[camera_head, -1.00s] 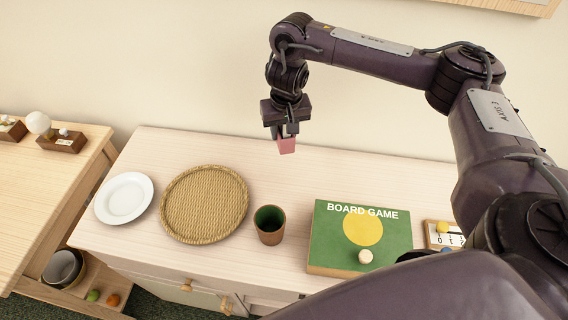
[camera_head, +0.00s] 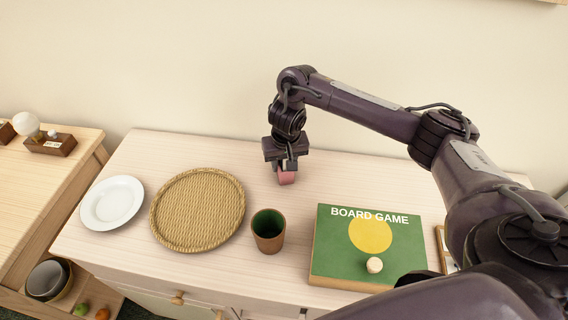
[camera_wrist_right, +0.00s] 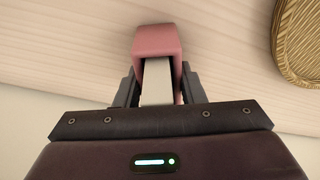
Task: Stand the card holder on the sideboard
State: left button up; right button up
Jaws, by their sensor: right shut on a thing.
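The card holder (camera_head: 287,178) is a small pink block-like piece, held in my right gripper (camera_head: 286,165). In the right wrist view the pink card holder (camera_wrist_right: 158,42) sits between the two dark fingers, with a pale grey face showing within its pink frame. My right gripper (camera_wrist_right: 160,85) is shut on it and points down near the back of the pale wooden sideboard (camera_head: 330,180). The holder is low over the sideboard top; I cannot tell whether it touches. My left gripper does not show.
A woven round tray (camera_head: 197,210), a white plate (camera_head: 112,203) and a brown cup (camera_head: 268,231) with a green inside stand to the left and front. A green board game box (camera_head: 335,250) with a cream knob-like piece (camera_head: 375,265) lies right. The back middle is clear.

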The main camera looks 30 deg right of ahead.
jog(key=o, duration=0.8)
jog(key=shift+f, duration=0.1)
jog(key=shift+o, duration=0.9)
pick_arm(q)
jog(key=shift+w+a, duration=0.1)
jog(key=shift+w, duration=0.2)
pick_arm(e)
jog(key=shift+r, duration=0.2)
jog(key=r+p, duration=0.2)
jog(key=r, duration=0.1)
jog(key=s+r+p, duration=0.1)
jog(key=r+p, duration=0.1)
jog(key=r, duration=0.2)
jog(key=r+p, duration=0.2)
jog(key=r, duration=0.1)
jog(key=shift+s+a+r, duration=0.2)
jog(key=shift+s+r, duration=0.1)
jog(key=shift+r, duration=0.1)
jog(key=shift+s+r, duration=0.1)
jog(key=shift+r, duration=0.4)
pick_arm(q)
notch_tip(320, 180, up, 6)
